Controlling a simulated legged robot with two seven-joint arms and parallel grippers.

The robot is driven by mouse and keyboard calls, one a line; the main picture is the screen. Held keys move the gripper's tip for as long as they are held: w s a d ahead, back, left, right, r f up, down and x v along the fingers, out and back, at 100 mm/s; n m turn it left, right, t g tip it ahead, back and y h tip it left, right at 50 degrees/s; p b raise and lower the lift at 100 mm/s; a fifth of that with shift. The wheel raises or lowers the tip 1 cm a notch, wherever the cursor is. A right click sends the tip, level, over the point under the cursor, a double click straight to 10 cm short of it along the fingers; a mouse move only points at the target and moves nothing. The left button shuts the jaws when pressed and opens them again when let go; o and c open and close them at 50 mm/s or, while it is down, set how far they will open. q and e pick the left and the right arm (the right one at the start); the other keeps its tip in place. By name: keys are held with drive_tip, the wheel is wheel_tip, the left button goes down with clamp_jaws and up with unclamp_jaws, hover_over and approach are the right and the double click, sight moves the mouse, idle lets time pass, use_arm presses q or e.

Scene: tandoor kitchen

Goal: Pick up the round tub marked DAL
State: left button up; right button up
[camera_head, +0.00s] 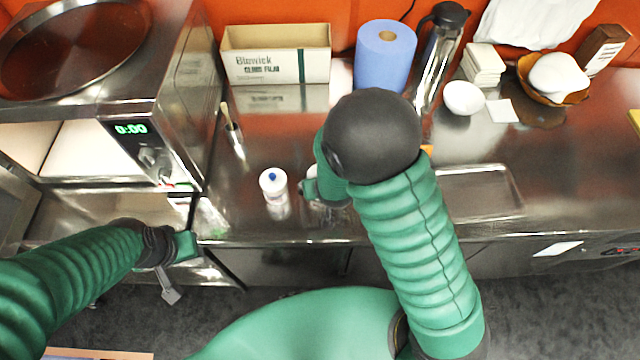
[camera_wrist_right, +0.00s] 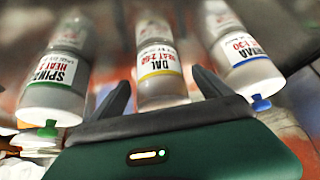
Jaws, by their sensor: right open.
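The tub marked DAL (camera_wrist_right: 160,72) shows in the right wrist view as a pale round tub with a yellow-edged label. My right gripper (camera_wrist_right: 166,92) is open, with one dark finger on each side of the DAL tub's near end; I cannot tell whether they touch it. In the head view the right gripper (camera_head: 322,190) is low over the counter, largely hidden by my own arm, and I cannot make out the DAL tub's label there. My left gripper (camera_head: 178,250) is by the counter's front edge at the left, away from the tubs; its jaws are unclear.
A green-labelled tub (camera_wrist_right: 62,75) and a blue-labelled tub (camera_wrist_right: 240,62) flank the DAL tub closely. A metal tray (camera_head: 510,205) lies right. A box (camera_head: 276,54) and blue roll (camera_head: 384,60) stand behind.

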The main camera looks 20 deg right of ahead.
drive_tip(key=shift+x, duration=1.2)
drive_tip(key=shift+r, duration=0.1)
drive_tip(key=c, duration=1.8)
drive_tip(key=shift+o, duration=0.2)
